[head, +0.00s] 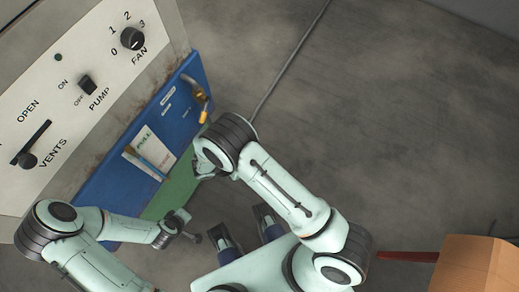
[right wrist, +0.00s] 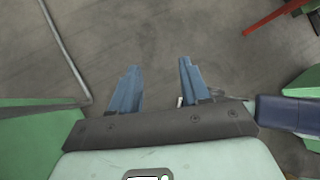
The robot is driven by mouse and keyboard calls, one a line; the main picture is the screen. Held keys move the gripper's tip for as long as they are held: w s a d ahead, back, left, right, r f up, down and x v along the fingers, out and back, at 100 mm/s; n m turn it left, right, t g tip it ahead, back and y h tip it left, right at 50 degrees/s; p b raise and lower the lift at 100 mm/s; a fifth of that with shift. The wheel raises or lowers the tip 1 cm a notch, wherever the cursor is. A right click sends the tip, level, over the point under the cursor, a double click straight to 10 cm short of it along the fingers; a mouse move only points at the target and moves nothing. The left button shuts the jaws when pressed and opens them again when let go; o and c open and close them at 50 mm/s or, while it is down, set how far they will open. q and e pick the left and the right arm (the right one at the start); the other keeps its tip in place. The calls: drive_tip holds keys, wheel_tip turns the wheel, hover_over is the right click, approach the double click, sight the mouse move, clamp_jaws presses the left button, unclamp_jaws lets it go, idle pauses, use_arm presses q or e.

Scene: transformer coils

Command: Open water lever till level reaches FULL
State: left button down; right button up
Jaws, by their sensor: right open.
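A brass valve with a yellow lever (head: 204,117) sits near the upper right end of a blue panel (head: 186,125).
A white control panel (head: 60,120) at left carries a FAN knob (head: 132,38), a PUMP switch (head: 87,84) and a VENTS slider (head: 28,160). A green surface (head: 178,185) lies beside the blue panel. A cardboard box (head: 478,265) and red bar (head: 405,256) are lower right.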

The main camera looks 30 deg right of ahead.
sight(202, 117)
use_arm(q)
drive_tip(key=shift+s+d+r+p, duration=0.1)
drive_tip(key=shift+s+r+p, duration=0.05)
drive_tip(key=shift+r+p, duration=0.6)
use_arm(e)
drive_tip(key=s+m, duration=0.1)
drive_tip(key=s+f+g+y, duration=0.1)
drive_tip(key=s, duration=0.1)
drive_tip(key=s+d+f+m+g+y, duration=0.1)
drive_tip(key=s, duration=0.1)
drive_tip(key=shift+s+m, duration=0.2)
drive_tip(key=shift+m, duration=0.1)
